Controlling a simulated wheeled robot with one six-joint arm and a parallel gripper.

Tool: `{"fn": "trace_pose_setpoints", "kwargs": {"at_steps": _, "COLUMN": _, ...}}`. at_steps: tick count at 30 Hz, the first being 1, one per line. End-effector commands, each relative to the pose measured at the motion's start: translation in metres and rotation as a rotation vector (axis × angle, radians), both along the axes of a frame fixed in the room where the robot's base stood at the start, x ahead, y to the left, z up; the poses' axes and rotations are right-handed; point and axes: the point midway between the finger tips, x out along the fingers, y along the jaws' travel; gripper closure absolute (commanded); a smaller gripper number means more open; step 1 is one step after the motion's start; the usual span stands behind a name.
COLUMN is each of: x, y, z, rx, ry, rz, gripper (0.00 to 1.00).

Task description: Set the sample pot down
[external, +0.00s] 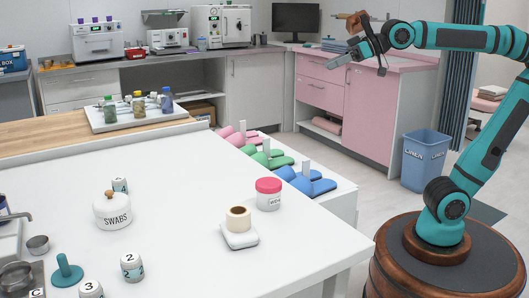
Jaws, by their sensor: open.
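The sample pot (268,195), a white pot with a pink lid and a small label, stands upright on the white table (200,199) near its right back edge. My gripper (359,66) is open, high at the upper right, in front of the pink cabinets in the picture. It is well apart from the pot. Nothing clear shows between its fingers, though they are small in this view.
A tan roll on a white block (239,236) stands close to the pot. A swabs jar (112,210), numbered pots (132,267) and a teal-handled piece (67,271) are further left. A tray of bottles (137,114) is behind. Bare tabletop lies between.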

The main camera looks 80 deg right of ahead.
Motion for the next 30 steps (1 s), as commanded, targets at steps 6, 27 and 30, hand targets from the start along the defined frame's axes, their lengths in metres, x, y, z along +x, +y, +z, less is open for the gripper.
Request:
{"fn": "trace_pose_setpoints", "kwargs": {"at_steps": 6, "x": -0.051, "y": -0.055, "z": 0.009, "rx": -0.013, "ry": -0.188, "rz": -0.082, "gripper": 0.24}}
{"fn": "trace_pose_setpoints", "kwargs": {"at_steps": 27, "x": -0.119, "y": -0.105, "z": 0.01, "rx": -0.07, "ry": -0.425, "rz": -0.194, "gripper": 0.24}}
{"fn": "trace_pose_setpoints", "kwargs": {"at_steps": 30, "x": -0.119, "y": -0.105, "z": 0.01, "rx": -0.069, "ry": -0.425, "rz": -0.193, "gripper": 0.24}}
